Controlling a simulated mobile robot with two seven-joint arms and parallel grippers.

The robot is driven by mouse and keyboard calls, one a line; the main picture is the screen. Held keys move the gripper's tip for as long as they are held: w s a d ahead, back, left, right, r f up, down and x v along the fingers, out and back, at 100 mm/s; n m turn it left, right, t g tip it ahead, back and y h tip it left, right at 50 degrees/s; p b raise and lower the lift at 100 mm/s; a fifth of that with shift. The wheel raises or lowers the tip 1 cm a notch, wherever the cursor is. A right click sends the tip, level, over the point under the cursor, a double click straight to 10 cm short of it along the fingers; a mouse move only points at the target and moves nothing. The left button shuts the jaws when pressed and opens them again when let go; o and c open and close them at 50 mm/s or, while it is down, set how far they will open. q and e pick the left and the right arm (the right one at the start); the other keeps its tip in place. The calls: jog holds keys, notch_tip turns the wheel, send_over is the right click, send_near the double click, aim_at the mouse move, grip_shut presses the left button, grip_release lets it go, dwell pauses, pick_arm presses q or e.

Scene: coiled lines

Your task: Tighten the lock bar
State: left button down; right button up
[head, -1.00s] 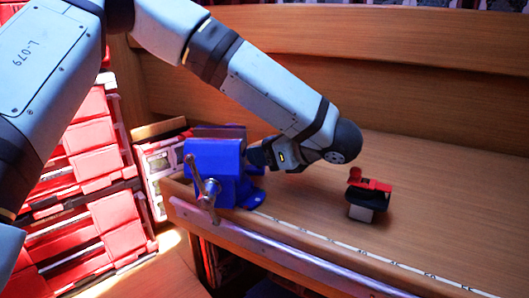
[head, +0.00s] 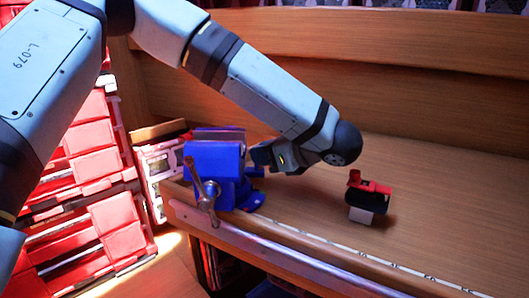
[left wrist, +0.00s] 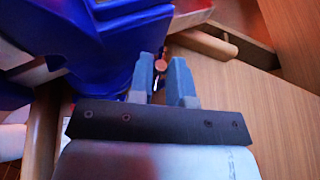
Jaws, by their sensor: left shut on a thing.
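A blue vise (head: 213,163) stands at the left end of the wooden bench, with a metal handle (head: 208,196) on its front. My left gripper (head: 256,158) is behind and to the right of the vise, close to its body. In the left wrist view, its two grey-blue fingers (left wrist: 163,70) are close together beside the blue vise body (left wrist: 85,45), shut on a thin bar with a reddish round end (left wrist: 160,66). This appears to be the lock bar; most of it is hidden by the fingers. In the head view the bar is hidden. My right gripper does not show.
A black and red tool-like object (head: 369,198) stands on the bench right of the vise. Red bins (head: 100,165) are stacked at the left, next to a light case (head: 160,165). A metal rail (head: 290,258) runs along the bench front. The bench's right side is clear.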

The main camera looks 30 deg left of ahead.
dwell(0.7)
pick_arm(q)
jog(key=c, duration=1.1)
grip_release()
jog(key=p+v, duration=0.2)
jog(key=v, duration=1.1)
jog(key=shift+s+d+r+p, duration=0.15)
jog(key=shift+d+r+p, duration=0.1)
jog(key=shift+d+p, duration=0.15)
jog(key=shift+a, duration=0.1)
